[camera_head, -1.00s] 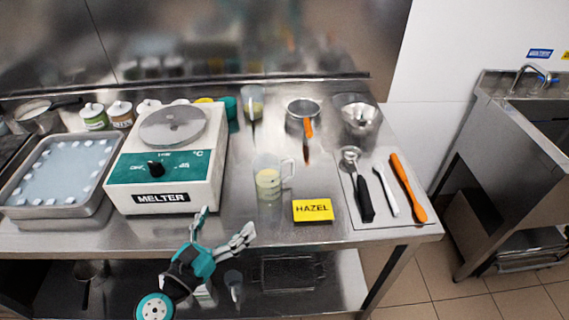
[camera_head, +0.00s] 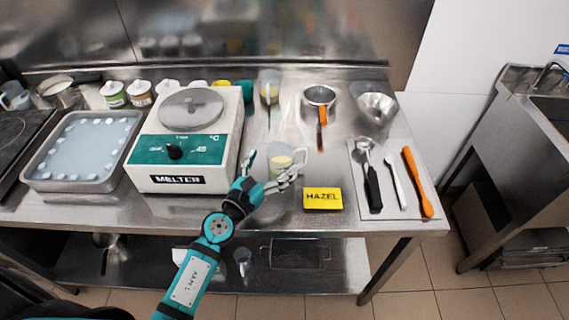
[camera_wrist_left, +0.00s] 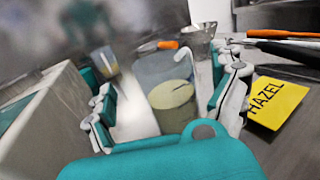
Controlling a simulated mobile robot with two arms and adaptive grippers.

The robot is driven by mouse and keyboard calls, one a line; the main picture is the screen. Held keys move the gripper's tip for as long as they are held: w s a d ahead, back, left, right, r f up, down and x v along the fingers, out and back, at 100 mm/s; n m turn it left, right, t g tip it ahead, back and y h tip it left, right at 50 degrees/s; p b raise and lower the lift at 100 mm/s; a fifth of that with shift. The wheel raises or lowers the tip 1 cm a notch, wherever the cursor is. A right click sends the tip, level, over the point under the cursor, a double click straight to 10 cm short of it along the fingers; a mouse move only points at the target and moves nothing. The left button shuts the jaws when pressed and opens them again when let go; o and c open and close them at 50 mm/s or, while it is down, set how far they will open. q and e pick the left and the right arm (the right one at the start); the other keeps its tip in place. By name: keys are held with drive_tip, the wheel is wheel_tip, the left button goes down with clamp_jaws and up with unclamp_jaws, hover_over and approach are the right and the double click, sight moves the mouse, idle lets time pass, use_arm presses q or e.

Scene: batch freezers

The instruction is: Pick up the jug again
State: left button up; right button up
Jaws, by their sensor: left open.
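The jug (camera_head: 284,160) is a clear measuring jug with a pale yellow content, upright on the steel table between the melter and the HAZEL card. It also shows in the left wrist view (camera_wrist_left: 170,88), ahead of my fingers. My left gripper (camera_head: 269,172) is open, with one finger on each side of the jug's near side. In the left wrist view the fingers (camera_wrist_left: 170,105) stand apart with the jug between them. Whether they touch it I cannot tell. My right gripper is not in view.
The melter (camera_head: 185,150) stands close on the left. The yellow HAZEL card (camera_head: 322,198) lies just right of the jug. A mat with utensils (camera_head: 372,205) lies further right. A pan with an orange handle (camera_head: 320,97) and another jug (camera_head: 269,82) stand behind.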

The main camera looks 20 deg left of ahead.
sight(287, 145)
use_arm(q)
drive_tip(key=x, duration=0.4)
drive_tip(key=shift+d+r, duration=0.1)
drive_tip(key=shift+d, duration=0.05)
drive_tip(key=shift+w+d, duration=0.1)
drive_tip(key=shift+w, duration=0.35)
drive_tip(key=shift+s, duration=0.1)
drive_tip(key=shift+c, duration=1.1)
drive_tip(key=c, duration=1.6)
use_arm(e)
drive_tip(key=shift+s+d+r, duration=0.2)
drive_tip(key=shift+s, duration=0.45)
